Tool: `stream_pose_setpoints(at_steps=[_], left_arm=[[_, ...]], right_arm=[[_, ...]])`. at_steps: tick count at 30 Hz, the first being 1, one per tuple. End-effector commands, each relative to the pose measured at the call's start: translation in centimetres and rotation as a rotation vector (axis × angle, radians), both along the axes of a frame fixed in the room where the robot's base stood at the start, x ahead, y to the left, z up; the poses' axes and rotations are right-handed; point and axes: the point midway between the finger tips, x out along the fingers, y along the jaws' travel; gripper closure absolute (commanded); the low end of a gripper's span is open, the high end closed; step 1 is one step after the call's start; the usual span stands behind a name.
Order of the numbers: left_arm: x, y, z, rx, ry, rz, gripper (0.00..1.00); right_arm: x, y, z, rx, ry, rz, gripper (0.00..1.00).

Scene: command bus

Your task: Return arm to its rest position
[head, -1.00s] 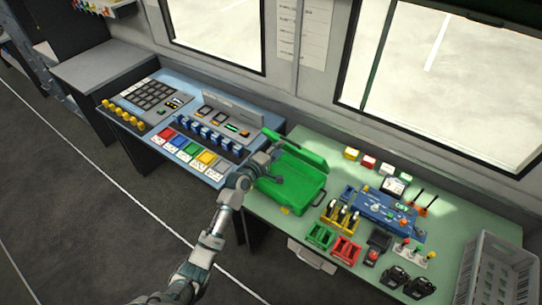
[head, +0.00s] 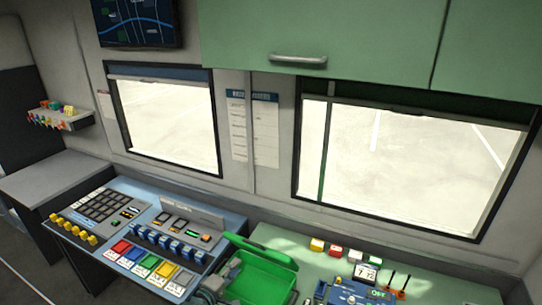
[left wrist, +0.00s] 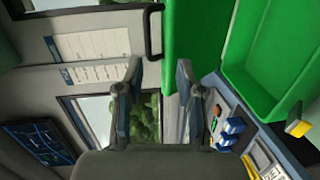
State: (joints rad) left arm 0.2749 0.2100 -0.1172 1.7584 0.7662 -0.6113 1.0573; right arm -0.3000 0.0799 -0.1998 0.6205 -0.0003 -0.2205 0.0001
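My left gripper (head: 210,291) is only partly in the head view, at the bottom edge by the left side of the open green case (head: 262,275). In the left wrist view, its two grey fingers stand apart with nothing between them, so the gripper (left wrist: 157,76) is open. The green case also fills the upper right of the left wrist view (left wrist: 268,70). Most of the left arm is below the head view. My right gripper is in neither view.
A blue console (head: 150,211) with coloured buttons and switches stands left of the case. A green desk (head: 294,240) with small boxes and a blue device (head: 352,294) lies to the right. Green cabinets (head: 330,40) hang above the windows.

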Motion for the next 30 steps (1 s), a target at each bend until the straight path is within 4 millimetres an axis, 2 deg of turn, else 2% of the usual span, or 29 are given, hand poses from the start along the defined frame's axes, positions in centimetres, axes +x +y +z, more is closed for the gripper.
stream_pose_setpoints(at_steps=[2,5,6,9,12,18,24,29,30], left_arm=[[-2.3,-0.7,-2.8,0.109,0.032,-0.029,0.63],[-7.2,-1.6,-7.6,0.351,0.086,-0.103,0.63],[-9.8,-1.8,-9.7,0.466,0.114,-0.144,0.63],[-16.4,-1.5,-14.0,0.743,0.184,-0.257,0.63],[-21.7,-0.6,-16.6,0.945,0.244,-0.361,0.63],[-29.5,1.2,-18.8,1.194,0.344,-0.528,0.63],[-35.7,3.1,-19.4,1.354,0.43,-0.675,0.63],[-40.2,4.5,-19.2,1.451,0.499,-0.788,0.63],[-39.5,4.4,-20.6,1.448,0.501,-0.79,0.63]], right_arm=[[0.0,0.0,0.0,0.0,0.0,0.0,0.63],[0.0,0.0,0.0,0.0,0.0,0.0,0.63],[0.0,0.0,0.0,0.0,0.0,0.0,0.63],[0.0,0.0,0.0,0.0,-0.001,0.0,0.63],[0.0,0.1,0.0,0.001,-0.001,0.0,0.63],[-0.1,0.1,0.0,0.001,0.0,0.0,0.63],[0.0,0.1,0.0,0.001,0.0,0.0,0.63],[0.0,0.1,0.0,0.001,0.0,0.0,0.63],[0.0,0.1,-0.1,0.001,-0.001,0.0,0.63]])
